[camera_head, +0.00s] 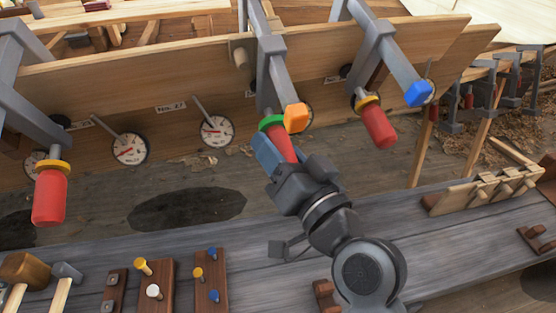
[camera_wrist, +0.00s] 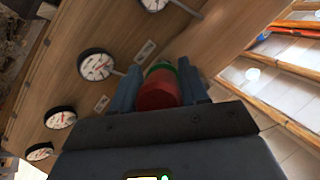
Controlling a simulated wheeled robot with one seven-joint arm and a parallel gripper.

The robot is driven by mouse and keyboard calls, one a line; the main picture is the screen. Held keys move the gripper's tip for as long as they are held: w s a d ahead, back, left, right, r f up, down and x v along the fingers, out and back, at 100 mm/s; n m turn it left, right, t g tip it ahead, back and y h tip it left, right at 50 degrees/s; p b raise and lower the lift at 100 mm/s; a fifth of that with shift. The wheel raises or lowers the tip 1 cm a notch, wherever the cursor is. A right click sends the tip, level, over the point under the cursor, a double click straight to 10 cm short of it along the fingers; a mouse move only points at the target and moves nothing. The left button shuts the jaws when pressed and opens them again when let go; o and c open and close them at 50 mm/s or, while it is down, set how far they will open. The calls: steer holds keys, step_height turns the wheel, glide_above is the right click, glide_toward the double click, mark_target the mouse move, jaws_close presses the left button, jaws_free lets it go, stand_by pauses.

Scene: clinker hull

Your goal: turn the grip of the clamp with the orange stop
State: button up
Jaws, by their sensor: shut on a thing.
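The clamp with the orange stop (camera_head: 296,118) hangs on the plank at the middle of the head view. It has a green collar (camera_head: 271,122) and a red grip (camera_head: 283,148). My gripper (camera_head: 275,155) is shut on that red grip from below, with a blue finger along its left side. In the wrist view the red grip (camera_wrist: 159,92) sits between my two fingers, with the green collar (camera_wrist: 161,68) behind it. The orange stop is not seen in the wrist view. The far finger is partly hidden in the head view.
A clamp with a blue stop (camera_head: 418,93) and red grip (camera_head: 378,125) stands to the right. Another red grip (camera_head: 50,197) hangs at the left. Dial gauges (camera_head: 216,130) line the plank. A bench (camera_head: 300,255) with a mallet (camera_head: 25,270) and pegs runs below.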

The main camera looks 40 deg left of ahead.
steer(key=shift+m+g+y+b, duration=0.3)
steer(key=shift+m+b, duration=0.4)
steer(key=o, duration=1)
steer(key=shift+c, duration=0.2)
steer(key=shift+d, duration=0.1)
steer(key=v, duration=0.7)
steer(key=shift+d+b, duration=0.3)
steer(key=shift+b, duration=0.05)
steer(key=shift+s, duration=0.15)
